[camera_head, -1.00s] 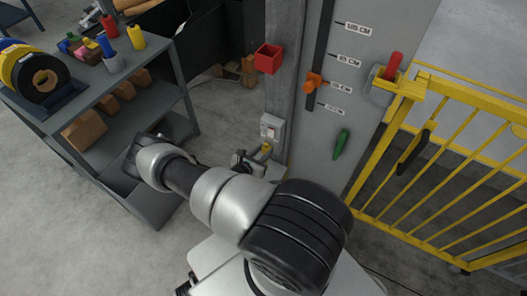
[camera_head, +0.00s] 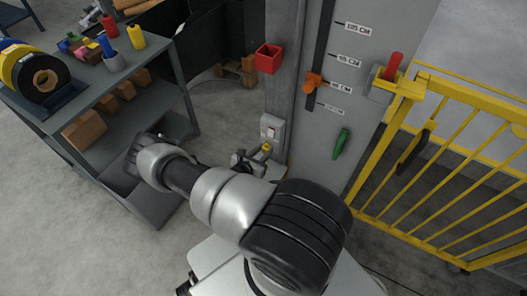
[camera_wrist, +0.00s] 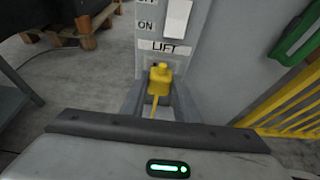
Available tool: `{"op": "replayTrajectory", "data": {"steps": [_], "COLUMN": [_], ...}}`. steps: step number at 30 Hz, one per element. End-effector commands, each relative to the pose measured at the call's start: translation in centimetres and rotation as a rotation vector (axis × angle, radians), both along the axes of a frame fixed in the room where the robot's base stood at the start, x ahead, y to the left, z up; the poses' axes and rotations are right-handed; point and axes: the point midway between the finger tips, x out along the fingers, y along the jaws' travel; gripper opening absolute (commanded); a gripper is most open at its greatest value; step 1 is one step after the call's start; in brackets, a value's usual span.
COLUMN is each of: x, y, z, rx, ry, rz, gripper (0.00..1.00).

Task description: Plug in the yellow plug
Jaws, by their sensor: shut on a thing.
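The yellow plug (camera_wrist: 159,80) stands upright between my gripper's (camera_wrist: 158,98) two grey fingers in the wrist view, with a thin yellow cord below it. My gripper is shut on it. In the head view the yellow plug (camera_head: 266,148) shows small at the tip of my gripper (camera_head: 261,155), just below a grey switch box (camera_head: 272,128) on the post. The wrist view shows the box's white switch (camera_wrist: 177,18) with "ON" and "LIFT" labels right above and behind the plug. A socket opening is not visible, and I cannot tell whether plug and box touch.
A grey shelf cart (camera_head: 115,75) stands at the left. A red bin (camera_head: 268,58) is on the post above the box. A panel with an orange slider (camera_head: 314,81) and green handle (camera_head: 341,144) stands right, beside a yellow gate (camera_head: 440,160). Floor between cart and post is clear.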

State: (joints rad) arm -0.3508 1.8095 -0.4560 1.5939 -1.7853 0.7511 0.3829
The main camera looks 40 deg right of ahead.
Motion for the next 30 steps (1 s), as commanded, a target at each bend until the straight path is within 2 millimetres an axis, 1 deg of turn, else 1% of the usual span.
{"op": "replayTrajectory", "data": {"steps": [17,18,21,30], "x": [0.46,0.45,0.44,0.39], "y": [-1.05,-1.00,-1.01,-0.87], "z": [0.00,0.01,0.01,0.06], "rx": [-0.001,-0.001,-0.001,0.000], "ry": [-0.001,-0.001,-0.001,0.000], "rz": [0.000,0.000,0.000,0.000], "gripper": [0.08,0.34,0.49,0.49]}}
